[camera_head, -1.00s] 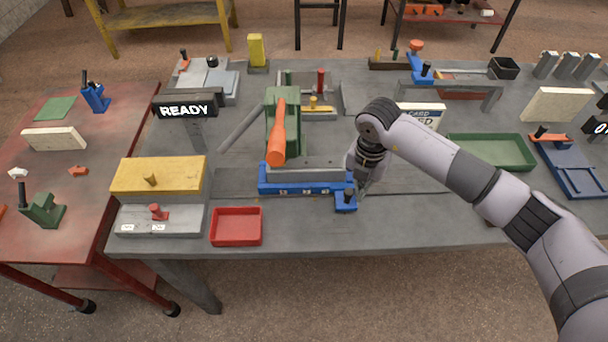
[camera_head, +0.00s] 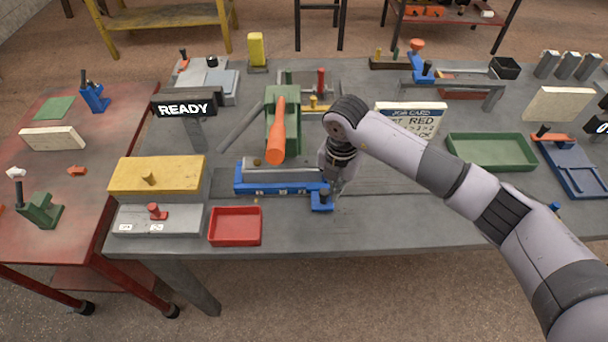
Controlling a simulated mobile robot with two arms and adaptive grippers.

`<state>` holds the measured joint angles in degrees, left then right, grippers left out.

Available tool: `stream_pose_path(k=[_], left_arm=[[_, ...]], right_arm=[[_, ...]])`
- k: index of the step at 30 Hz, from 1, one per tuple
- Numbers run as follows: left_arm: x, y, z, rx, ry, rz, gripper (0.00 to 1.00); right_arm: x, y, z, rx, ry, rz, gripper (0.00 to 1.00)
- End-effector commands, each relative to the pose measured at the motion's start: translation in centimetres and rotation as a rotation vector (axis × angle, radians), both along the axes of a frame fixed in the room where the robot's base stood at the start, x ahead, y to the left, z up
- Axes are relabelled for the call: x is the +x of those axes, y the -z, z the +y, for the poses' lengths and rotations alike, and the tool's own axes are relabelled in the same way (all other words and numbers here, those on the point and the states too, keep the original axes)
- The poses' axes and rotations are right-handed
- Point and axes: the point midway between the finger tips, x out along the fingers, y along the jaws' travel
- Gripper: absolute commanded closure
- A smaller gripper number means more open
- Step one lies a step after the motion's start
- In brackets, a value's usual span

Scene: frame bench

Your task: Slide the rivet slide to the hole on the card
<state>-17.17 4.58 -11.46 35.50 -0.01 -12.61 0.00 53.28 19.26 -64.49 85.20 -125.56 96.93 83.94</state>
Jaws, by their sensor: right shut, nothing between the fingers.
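The rivet slide is a blue slide (camera_head: 282,188) with a grey bar on top, lying in front of the green press (camera_head: 283,125) with its orange lever (camera_head: 277,140). A blue tab with a dark knob (camera_head: 325,192) juts from its right front end. My right gripper (camera_head: 335,188) is shut and points down beside the right of this knob; I cannot tell whether it touches. The job card (camera_head: 410,118) stands behind my right arm; "RED" is readable and the rest is partly hidden. The holes are too small to tell apart. My left gripper is out of view.
A red tray (camera_head: 236,226) stands at the front left, near a yellow block (camera_head: 157,175) and a grey fixture with a red knob (camera_head: 155,212). A "READY" sign (camera_head: 186,108) stands behind. A green tray (camera_head: 490,152) is at the right. The front bench right of the slide is clear.

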Motion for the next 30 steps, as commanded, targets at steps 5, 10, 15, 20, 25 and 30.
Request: stream_pose_path(k=[5,10,15,20,25,30], left_arm=[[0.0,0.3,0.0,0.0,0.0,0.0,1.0],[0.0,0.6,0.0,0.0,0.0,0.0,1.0],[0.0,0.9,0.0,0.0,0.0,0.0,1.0],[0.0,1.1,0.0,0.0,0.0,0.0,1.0],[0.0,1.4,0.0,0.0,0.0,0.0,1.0],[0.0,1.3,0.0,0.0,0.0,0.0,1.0]], right_arm=[[-0.1,0.0,1.3,0.003,-0.002,-0.001,1.0],[-0.1,0.0,2.3,0.003,-0.003,-0.001,1.0],[-0.2,0.0,3.4,0.004,-0.003,0.0,1.0],[-0.2,0.0,4.3,0.002,-0.003,0.0,1.0],[-0.2,0.1,5.3,0.003,-0.003,-0.001,1.0],[-0.2,0.0,4.9,0.002,-0.001,0.0,1.0]])
